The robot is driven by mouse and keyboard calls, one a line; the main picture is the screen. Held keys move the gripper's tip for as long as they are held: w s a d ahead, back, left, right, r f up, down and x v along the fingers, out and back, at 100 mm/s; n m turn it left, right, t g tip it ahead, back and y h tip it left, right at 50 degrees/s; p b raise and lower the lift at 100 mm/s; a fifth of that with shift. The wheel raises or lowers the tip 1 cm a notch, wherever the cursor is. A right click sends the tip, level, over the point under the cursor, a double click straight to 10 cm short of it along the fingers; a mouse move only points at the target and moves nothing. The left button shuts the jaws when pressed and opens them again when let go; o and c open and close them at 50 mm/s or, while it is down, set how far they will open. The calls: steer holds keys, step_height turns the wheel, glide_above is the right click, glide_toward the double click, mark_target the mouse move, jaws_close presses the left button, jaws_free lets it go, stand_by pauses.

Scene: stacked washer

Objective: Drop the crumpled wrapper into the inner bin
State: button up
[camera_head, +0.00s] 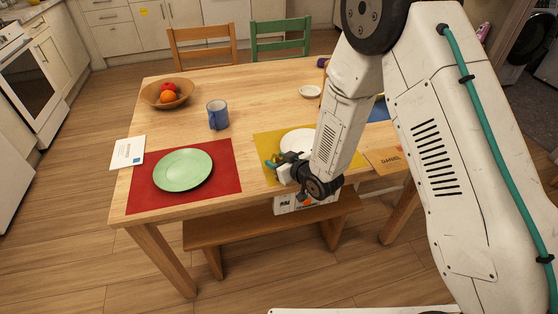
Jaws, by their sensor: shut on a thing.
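My gripper (277,165) is at the end of my arm, over the near part of the yellow placemat (265,145), left of the white plate (297,141). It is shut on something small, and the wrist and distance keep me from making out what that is. A teal bit shows at its tip; I cannot tell whether it is a cable or a held thing. I cannot pick out the crumpled wrapper or the inner bin anywhere in view.
A bench (215,233) stands in front. Floor at left is clear.

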steer(key=shift+f, duration=0.1)
steer(key=o, duration=0.7)
steer(key=shift+c, duration=0.2)
steer(key=shift+s+r, duration=0.1)
steer(key=shift+r, duration=0.1)
steer(key=v, duration=1.2)
